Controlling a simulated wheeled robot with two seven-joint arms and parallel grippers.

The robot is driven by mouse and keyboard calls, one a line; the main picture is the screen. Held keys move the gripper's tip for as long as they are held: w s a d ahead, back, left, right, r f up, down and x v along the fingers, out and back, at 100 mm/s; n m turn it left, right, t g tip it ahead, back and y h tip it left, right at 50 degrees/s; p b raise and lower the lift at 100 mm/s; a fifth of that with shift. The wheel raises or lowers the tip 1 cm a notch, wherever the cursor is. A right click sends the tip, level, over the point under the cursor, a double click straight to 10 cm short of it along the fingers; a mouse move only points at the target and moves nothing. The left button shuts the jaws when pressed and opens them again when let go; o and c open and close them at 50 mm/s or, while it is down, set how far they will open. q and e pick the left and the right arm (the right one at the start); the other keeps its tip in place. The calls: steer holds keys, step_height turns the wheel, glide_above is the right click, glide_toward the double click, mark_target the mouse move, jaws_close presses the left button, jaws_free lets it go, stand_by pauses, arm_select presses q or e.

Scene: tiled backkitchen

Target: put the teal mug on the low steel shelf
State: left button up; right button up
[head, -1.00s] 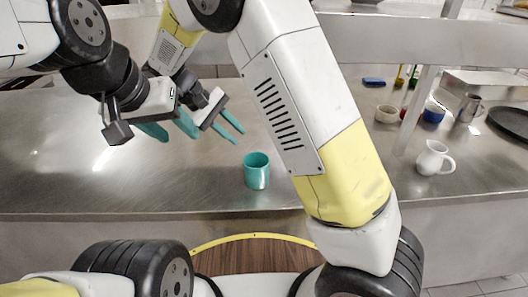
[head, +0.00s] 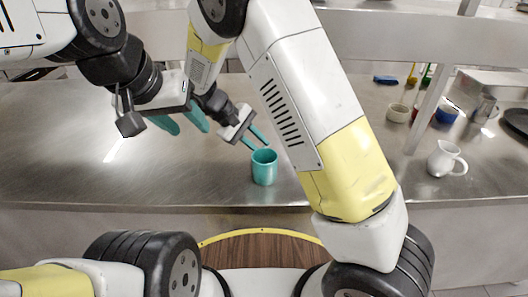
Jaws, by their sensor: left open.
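The teal mug (head: 264,172) stands upright on the steel counter, near its front edge, in the middle of the head view. My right gripper (head: 262,146) is open, its two teal fingers pointing down toward the mug's rim from behind and slightly left. I cannot tell whether the fingers touch the mug. My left gripper (head: 190,131) is open and empty above the counter, further left. A steel shelf (head: 400,40) runs across the back above the counter; I cannot tell whether it is the low steel shelf.
On the steel counter (head: 60,150), a white jug (head: 444,160) stands at the right. Behind it are a cream bowl (head: 398,113), a blue cup (head: 447,115), a metal mug (head: 485,108) and a blue sponge (head: 385,80). The counter's left side is clear.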

jaws_close()
stand_by(1.2)
